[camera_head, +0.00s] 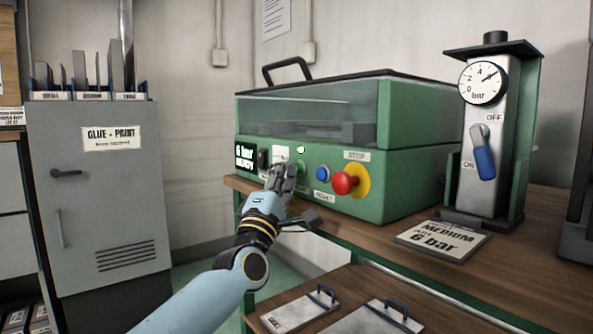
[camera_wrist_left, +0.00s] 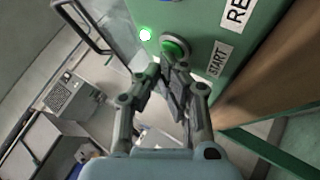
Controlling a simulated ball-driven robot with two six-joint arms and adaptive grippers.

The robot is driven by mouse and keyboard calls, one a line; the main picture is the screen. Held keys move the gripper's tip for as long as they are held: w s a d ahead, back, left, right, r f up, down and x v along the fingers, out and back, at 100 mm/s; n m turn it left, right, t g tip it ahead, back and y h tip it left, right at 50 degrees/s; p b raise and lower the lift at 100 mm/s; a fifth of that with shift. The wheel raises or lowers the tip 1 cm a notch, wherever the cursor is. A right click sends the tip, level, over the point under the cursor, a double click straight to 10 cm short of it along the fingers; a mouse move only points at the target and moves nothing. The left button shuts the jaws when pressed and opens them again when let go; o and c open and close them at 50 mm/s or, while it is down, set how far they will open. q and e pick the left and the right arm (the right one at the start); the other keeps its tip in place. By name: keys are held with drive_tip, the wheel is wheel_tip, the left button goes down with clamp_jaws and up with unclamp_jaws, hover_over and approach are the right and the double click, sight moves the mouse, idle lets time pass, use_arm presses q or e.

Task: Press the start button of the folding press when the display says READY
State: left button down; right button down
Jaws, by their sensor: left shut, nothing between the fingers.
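The green folding press (camera_head: 400,180) stands on the wooden bench. Its display (camera_head: 245,158) reads "6 bar READY". The green start button shows in the wrist view (camera_wrist_left: 175,48) beside a START label (camera_wrist_left: 217,58); in the head view the fingers partly cover it. My right gripper is not in view.
A blue reset button (camera_head: 323,173) and a red stop button (camera_head: 345,183) sit to the right on the panel. A gauge post (camera_head: 490,140) with a blue lever (camera_head: 484,160) stands farther right. A "MEDIUM 6 bar" card (camera_head: 442,241) lies on the bench.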

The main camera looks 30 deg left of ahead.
use_arm(q)
drive_tip(key=shift+w, duration=0.15)
idle(0.4)
drive_tip(key=shift+s+a+p, duration=0.25)
drive_tip(key=shift+s+p, duration=0.15)
drive_tip(key=shift+s, duration=0.5)
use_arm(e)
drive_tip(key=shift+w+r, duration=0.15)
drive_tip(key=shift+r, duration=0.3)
